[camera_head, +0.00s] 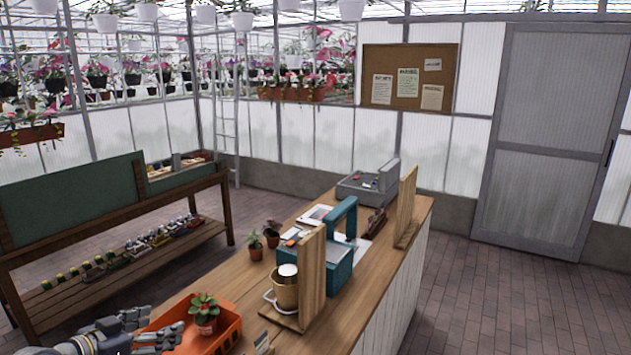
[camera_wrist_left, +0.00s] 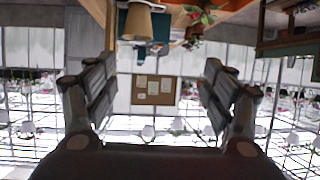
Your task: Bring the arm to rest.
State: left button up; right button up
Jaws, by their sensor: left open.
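My left gripper (camera_head: 160,323) comes in from the lower left of the head view, beside the left edge of an orange crate (camera_head: 228,335). It is open and empty. In the left wrist view, which looks upside down, its two fingers (camera_wrist_left: 155,88) stand wide apart with nothing between them. My right gripper is in neither view.
A green-backed bench (camera_head: 75,205) stands left. Brick floor (camera_head: 490,300) is clear at right.

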pick_arm(q)
jog(key=s+d+f+m+g, duration=0.1)
jog(key=s+d+f+g, duration=0.4)
jog(key=s+d+f, duration=1)
jog(key=s+a+f+n+g+y, duration=0.1)
jog(key=s+n+g+y, duration=0.15)
jog(key=s, duration=0.65)
jog(key=s+a+f+n+g+y, duration=0.1)
jog(key=s+f+y, duration=0.15)
jog(key=s, duration=0.65)
notch_tip(320, 180, down, 38)
jog(key=s+g+b, duration=0.1)
jog(key=s+b, duration=0.2)
jog(key=b, duration=0.9)
jog(key=s+a+f+b, duration=0.1)
jog(key=s+f+b, duration=0.4)
jog(key=s+f, duration=0.3)
jog(key=s+a+f+g+b, duration=0.1)
jog(key=s+f+b, duration=0.4)
jog(key=f, duration=1.2)
jog(key=s, duration=0.3)
jog(key=shift+s+a+f, duration=0.15)
jog(key=shift+a+f, duration=0.1)
jog(key=shift+a, duration=0.1)
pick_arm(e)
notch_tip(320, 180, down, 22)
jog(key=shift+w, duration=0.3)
